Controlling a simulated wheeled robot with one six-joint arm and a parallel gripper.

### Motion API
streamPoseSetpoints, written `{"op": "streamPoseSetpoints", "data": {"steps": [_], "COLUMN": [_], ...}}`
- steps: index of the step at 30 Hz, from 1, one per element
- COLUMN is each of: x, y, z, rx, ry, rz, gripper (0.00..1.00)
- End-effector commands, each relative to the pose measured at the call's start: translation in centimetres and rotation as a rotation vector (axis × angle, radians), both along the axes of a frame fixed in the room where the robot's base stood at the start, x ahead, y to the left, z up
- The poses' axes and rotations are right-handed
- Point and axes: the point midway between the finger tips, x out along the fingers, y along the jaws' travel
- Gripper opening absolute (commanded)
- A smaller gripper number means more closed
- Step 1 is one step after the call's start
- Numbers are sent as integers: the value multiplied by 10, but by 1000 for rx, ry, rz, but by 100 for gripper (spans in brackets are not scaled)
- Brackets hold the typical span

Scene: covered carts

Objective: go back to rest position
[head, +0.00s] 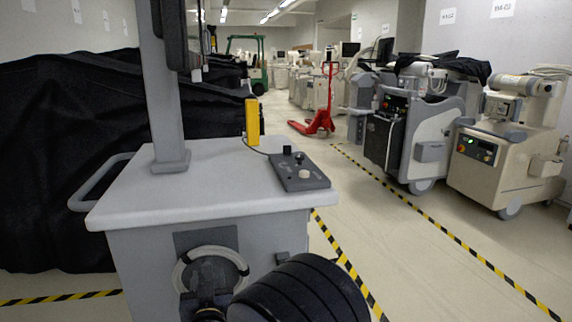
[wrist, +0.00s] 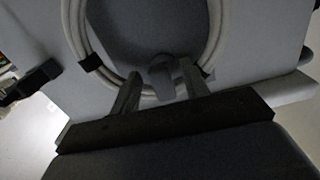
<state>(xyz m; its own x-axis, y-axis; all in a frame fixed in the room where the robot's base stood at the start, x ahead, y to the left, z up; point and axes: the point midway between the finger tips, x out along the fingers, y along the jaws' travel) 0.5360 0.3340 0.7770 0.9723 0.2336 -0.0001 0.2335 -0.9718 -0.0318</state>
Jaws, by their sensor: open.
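My gripper (wrist: 160,72) is open in the wrist view, its two fingers pointing at the front of a grey cart. Between the fingertips shows a grey hook (wrist: 161,82), with no grip on it visible. A coiled pale cable (wrist: 222,40) with dark ties hangs around the hook, close to the fingers; I cannot tell whether they touch it. In the head view the cart (head: 130,214) stands right ahead, with the coil (head: 243,263) on its front panel. My gripper there is mostly hidden behind my dark ribbed arm at the bottom.
The cart carries a grey column (head: 160,90), a yellow block (head: 252,122) and a control box (head: 300,172). Black covers (head: 60,150) fill the left. Beige machines (head: 510,150) line the right. A red pallet jack (head: 322,115) stands farther back. The taped aisle (head: 400,235) is clear.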

Motion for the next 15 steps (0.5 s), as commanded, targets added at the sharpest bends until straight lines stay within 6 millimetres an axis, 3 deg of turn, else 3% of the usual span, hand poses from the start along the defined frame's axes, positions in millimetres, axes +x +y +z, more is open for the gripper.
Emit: {"op": "streamPoseSetpoints", "data": {"steps": [8, 15], "x": [-4, -43], "y": [-2, -10], "z": [1, 1], "rx": [-40, -47], "ry": [-8, -8], "rz": [1, 5], "gripper": [44, 44]}}
